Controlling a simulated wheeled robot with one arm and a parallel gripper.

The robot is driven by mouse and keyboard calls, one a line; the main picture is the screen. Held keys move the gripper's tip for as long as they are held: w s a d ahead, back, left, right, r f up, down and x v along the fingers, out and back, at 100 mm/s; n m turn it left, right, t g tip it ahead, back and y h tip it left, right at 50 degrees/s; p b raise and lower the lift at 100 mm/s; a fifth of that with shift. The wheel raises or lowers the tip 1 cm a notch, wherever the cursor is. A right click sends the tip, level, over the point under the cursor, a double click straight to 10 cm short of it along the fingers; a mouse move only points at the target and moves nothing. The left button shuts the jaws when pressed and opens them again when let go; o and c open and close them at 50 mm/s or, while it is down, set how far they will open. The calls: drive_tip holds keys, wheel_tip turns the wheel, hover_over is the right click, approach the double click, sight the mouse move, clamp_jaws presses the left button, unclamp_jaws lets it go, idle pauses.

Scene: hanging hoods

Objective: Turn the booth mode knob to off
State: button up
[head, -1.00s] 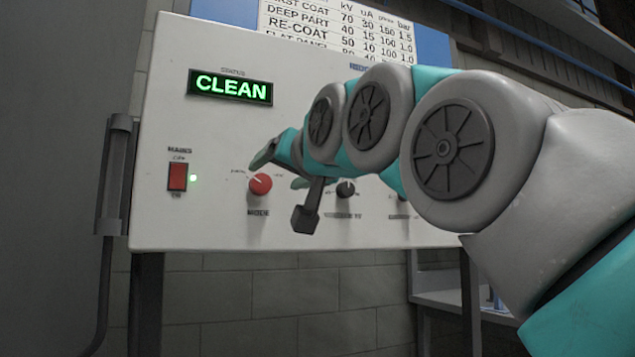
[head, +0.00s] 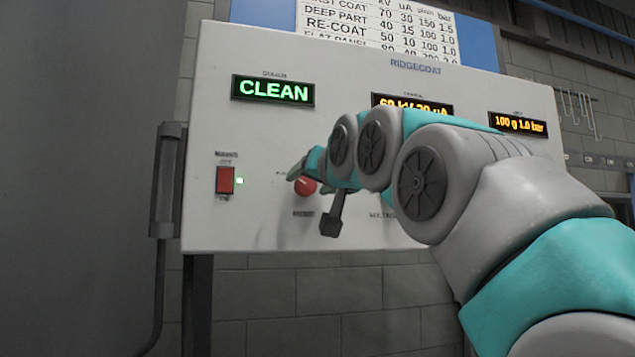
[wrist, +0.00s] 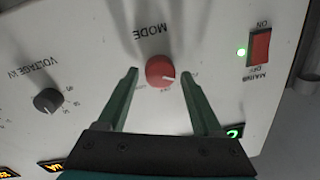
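The red mode knob (head: 305,186) is on the white control panel, below the green "CLEAN" display (head: 273,90). In the wrist view the knob (wrist: 160,71) sits between my gripper's two fingers (wrist: 158,88), with a gap on each side. The fingers are open and appear apart from the knob. A white pointer mark shows on the knob's face; the small labels around it are too blurred to read. In the head view my gripper (head: 300,170) is at the knob and partly hidden by my arm.
A red mains switch (head: 225,180) with a lit green lamp is left of the knob. A black voltage knob (wrist: 47,101) shows in the wrist view. Orange displays (head: 518,125) are at the right. A grey upright with a handle stands at the panel's left edge.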

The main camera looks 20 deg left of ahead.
clamp_jaws()
idle(0.3)
